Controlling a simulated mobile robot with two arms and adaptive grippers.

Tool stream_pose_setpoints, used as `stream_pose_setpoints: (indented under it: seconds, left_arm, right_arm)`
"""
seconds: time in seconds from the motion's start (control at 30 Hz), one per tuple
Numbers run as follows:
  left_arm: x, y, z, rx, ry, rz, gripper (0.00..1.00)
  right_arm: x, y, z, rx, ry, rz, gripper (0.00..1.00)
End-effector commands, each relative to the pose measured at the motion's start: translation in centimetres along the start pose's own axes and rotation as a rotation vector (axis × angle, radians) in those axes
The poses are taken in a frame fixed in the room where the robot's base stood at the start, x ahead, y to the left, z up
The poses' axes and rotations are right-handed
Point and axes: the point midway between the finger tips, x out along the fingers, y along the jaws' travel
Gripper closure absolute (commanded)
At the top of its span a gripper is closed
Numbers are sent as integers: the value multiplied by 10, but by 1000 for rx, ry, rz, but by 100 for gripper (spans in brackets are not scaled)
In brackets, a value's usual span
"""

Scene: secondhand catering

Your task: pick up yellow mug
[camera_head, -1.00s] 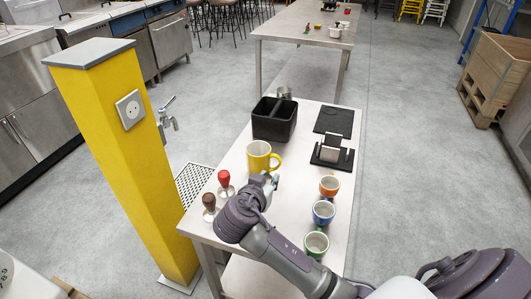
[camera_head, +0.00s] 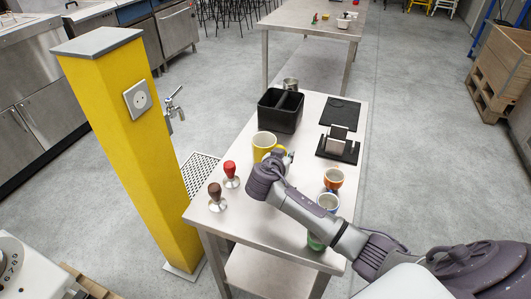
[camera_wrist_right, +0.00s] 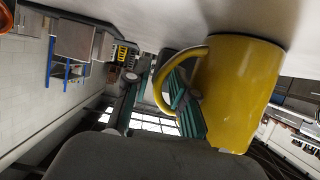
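The yellow mug (camera_head: 262,141) stands upright on the steel table, near the left edge and in front of the black bin. My right gripper (camera_head: 284,158) is at the mug's near right side, partly hidden by my wrist. In the right wrist view the mug (camera_wrist_right: 238,95) fills the right side, with its handle (camera_wrist_right: 160,80) towards my gripper (camera_wrist_right: 155,92). The fingers are open, with a gap between their teal pads. The handle lies in or close to this gap, one finger overlapping it; contact cannot be told. My left gripper is out of view.
A red-topped tamper (camera_head: 230,170) and a brown-topped tamper (camera_head: 216,194) stand left of my arm. An orange mug (camera_head: 333,179), a blue mug (camera_head: 328,202) and a partly hidden green mug (camera_head: 315,241) line the right side. A black bin (camera_head: 280,112) stands behind the yellow mug.

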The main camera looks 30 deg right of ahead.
Motion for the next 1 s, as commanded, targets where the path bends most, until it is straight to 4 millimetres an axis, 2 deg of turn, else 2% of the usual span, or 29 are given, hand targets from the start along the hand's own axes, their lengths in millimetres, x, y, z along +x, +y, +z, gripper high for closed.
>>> stream_pose_setpoints:
  seconds: [0.27,0.43,1.0]
  left_arm:
    - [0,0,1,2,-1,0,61]
    - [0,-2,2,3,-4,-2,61]
    - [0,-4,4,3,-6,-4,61]
  right_arm:
    - [5,0,0,0,0,-1,75]
    - [5,0,0,0,0,-1,100]
    - [2,-1,-6,4,2,-2,100]
